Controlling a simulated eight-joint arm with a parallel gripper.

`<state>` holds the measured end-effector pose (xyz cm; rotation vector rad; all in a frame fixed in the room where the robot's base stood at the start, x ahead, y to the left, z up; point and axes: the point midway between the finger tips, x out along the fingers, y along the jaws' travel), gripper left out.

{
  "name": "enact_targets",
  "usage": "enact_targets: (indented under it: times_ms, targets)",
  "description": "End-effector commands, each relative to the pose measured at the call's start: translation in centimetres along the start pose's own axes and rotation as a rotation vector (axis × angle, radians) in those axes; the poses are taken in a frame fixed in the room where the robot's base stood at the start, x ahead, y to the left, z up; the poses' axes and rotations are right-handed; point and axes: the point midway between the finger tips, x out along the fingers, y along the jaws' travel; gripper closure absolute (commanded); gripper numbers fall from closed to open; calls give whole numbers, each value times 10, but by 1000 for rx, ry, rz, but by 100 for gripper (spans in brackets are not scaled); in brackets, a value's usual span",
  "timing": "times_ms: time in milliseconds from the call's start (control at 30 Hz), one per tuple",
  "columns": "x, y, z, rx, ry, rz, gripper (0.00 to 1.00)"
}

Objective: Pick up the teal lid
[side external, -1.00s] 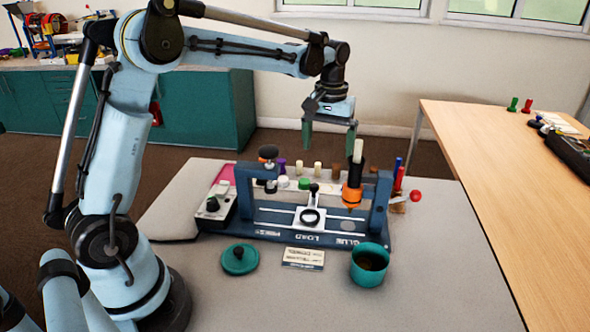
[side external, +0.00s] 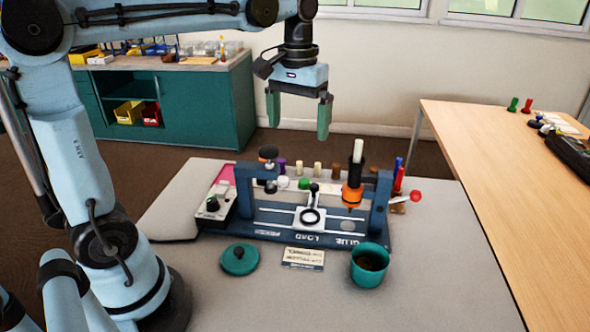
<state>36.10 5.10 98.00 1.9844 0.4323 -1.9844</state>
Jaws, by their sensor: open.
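The teal lid (side external: 239,260) lies flat on the grey table, at the front left of the blue press frame, with its small knob facing up. A teal pot (side external: 369,268) stands open to its right, with a dark inside. My gripper (side external: 299,122) is open and empty, with its two green fingers pointing down. It hangs in the air well above the press and the lid, higher in the picture and to the lid's right. Nothing is between the fingers.
The blue press frame (side external: 318,241) with an orange and black tool (side external: 353,183) stands behind the lid. A small label card (side external: 303,258) lies between lid and pot. A grey box (side external: 213,207) sits left of the press. The grey table (side external: 300,305) is clear in front.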

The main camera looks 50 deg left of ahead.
Motion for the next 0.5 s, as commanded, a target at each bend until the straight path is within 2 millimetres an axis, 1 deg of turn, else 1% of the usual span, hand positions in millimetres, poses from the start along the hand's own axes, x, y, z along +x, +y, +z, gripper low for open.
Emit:
enact_targets:
  times_ms: [33,167,300,400,500]
  targets:
    - [-2,-4,17,19,0,0,0]
    - [-2,-14,56,69,0,0,0]
    - [5,-24,95,124,0,0,0]
    - [12,-30,118,156,0,0,0]
    - [20,-35,136,182,0,0,0]
